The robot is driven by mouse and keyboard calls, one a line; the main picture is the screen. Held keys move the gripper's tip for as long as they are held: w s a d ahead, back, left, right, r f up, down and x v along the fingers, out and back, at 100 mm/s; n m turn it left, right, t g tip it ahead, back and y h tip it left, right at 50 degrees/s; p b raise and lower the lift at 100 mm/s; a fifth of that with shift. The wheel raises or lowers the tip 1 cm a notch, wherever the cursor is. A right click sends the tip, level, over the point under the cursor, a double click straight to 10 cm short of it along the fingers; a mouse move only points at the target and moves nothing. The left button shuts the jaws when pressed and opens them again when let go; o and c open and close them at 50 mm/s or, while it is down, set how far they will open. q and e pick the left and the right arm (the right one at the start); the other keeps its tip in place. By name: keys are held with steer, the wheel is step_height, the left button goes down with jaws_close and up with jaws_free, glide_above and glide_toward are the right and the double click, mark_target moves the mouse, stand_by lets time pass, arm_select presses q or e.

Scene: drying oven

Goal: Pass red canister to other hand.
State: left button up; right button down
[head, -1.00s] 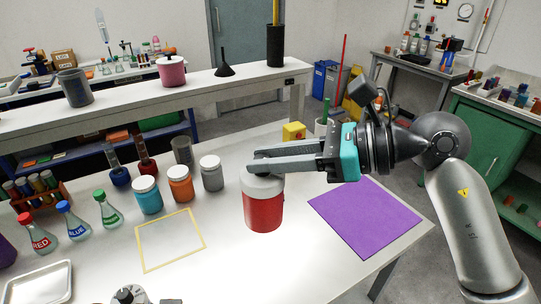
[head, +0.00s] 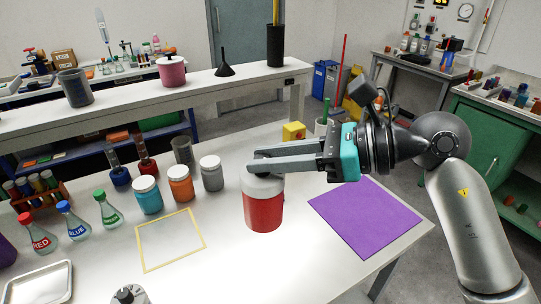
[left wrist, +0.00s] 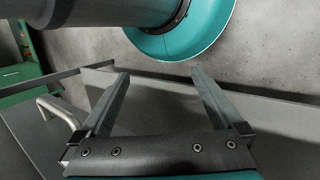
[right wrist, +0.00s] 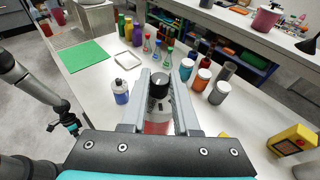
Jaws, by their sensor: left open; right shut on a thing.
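The red canister (head: 263,211) has a grey-white shoulder and a dark top. It is upright over the white table, left of the purple mat; I cannot tell whether its base touches the table. My right gripper (head: 262,163) reaches in from the right and is shut on the canister's top. In the right wrist view the canister (right wrist: 158,122) sits between the two fingers, its lower part hidden by the gripper body. My left gripper (left wrist: 160,80) is open, with nothing between its fingers, away from the canister. It is not recognisable in the head view.
The purple mat (head: 365,216) lies at the right of the table. Blue, orange and grey jars (head: 180,184) stand left of the canister, with flasks (head: 72,220) further left. A yellow-outlined square (head: 170,240) is bare.

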arm_select(q)
step_height(320, 180, down, 9)
steer(key=s+m+y, duration=0.1)
steer(key=m+y, duration=0.4)
steer(key=m, duration=0.4)
steer(key=shift+s+g+y, duration=0.25)
steer(key=shift+g+y, duration=0.15)
steer(key=shift+a, duration=0.1)
